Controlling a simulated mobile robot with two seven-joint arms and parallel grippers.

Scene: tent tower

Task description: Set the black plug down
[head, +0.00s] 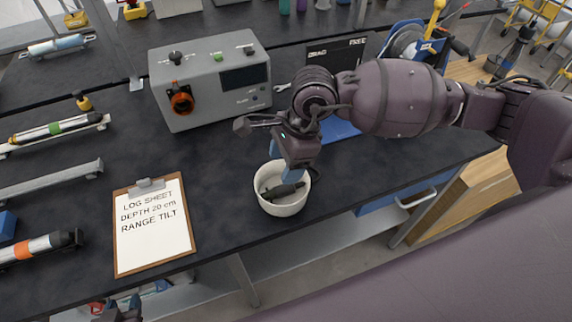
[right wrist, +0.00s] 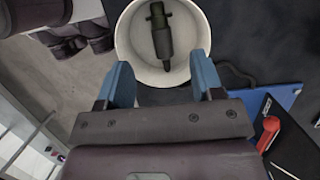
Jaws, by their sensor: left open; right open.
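The black plug (head: 284,188) lies on its side inside a white bowl (head: 304,200) near the front edge of the dark bench. My right gripper (head: 282,165) is over the bowl, its blue fingers spread apart. In the right wrist view the plug (right wrist: 161,34) lies in the bowl (right wrist: 127,45), ahead of the open fingers (right wrist: 163,80) and not between them.
A grey instrument box (head: 210,85) stands behind the bowl. A clipboard (head: 153,225) lies to the left, with bare bench between. A blue panel (head: 338,130) lies behind my right arm. Tube-shaped instruments (head: 45,247) lie at the far left.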

